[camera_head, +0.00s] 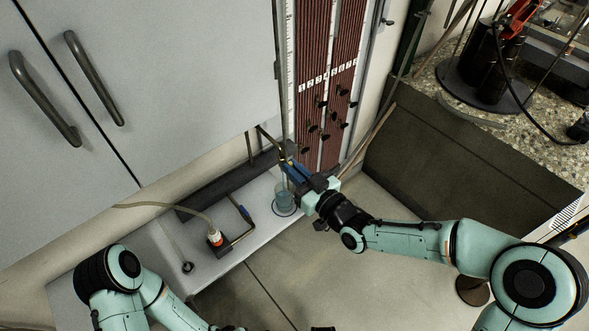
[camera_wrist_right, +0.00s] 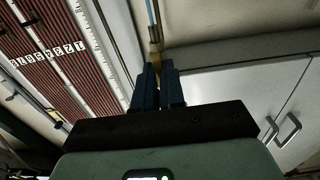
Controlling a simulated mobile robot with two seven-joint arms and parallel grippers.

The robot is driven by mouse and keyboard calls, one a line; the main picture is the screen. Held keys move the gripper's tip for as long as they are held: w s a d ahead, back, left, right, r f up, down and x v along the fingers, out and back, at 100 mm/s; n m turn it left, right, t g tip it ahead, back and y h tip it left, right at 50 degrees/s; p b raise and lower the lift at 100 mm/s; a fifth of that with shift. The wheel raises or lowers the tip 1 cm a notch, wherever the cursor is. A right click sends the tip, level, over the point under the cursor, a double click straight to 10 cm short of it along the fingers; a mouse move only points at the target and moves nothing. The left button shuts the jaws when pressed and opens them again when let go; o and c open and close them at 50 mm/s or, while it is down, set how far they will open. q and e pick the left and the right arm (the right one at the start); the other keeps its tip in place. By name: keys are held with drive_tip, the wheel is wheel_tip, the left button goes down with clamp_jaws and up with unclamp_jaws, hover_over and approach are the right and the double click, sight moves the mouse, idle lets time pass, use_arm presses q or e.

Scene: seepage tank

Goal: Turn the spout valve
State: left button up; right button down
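My right gripper (camera_head: 287,163) reaches in from the right, its blue fingers close to a small brass-coloured fitting on the pipe at the foot of the ribbed panel. I take this fitting to be the spout valve. In the right wrist view the brass fitting (camera_wrist_right: 155,51) stands just beyond the fingertips (camera_wrist_right: 158,68). A narrow gap shows between the fingers; whether they touch or clasp the fitting is hidden. A glass beaker (camera_head: 284,199) stands on the white ledge below the right gripper.
The white ledge (camera_head: 225,268) also carries a bent pipe with a blue handle (camera_head: 243,212) and a hose with a red-and-white fitting (camera_head: 215,238). The red-brown tube panel (camera_head: 313,85) rises behind. Grey cabinet doors (camera_head: 170,80) overhang at left. A gravel-topped bench (camera_head: 460,150) is at right.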

use_arm(q)
drive_tip(key=shift+s+d+r, duration=0.1)
drive_tip(key=shift+s, duration=0.05)
drive_tip(key=s+d+r+g+p, duration=0.1)
drive_tip(key=s+r+g+p, duration=0.1)
drive_tip(key=s+r+p, duration=0.2)
drive_tip(key=shift+s+r+h+p, duration=0.35)
drive_tip(key=shift+r+p, duration=1.2)
drive_tip(key=shift+p, duration=0.4)
use_arm(e)
drive_tip(key=shift+w+d+f+m, duration=0.1)
drive_tip(key=shift+f+m, duration=0.05)
drive_tip(key=shift+m, duration=4.65)
drive_tip(key=shift+d+f+m, duration=0.1)
drive_tip(key=shift+m, duration=4.7)
use_arm(q)
drive_tip(key=shift+d, duration=0.1)
use_arm(e)
drive_tip(key=c, duration=1.2)
unclamp_jaws()
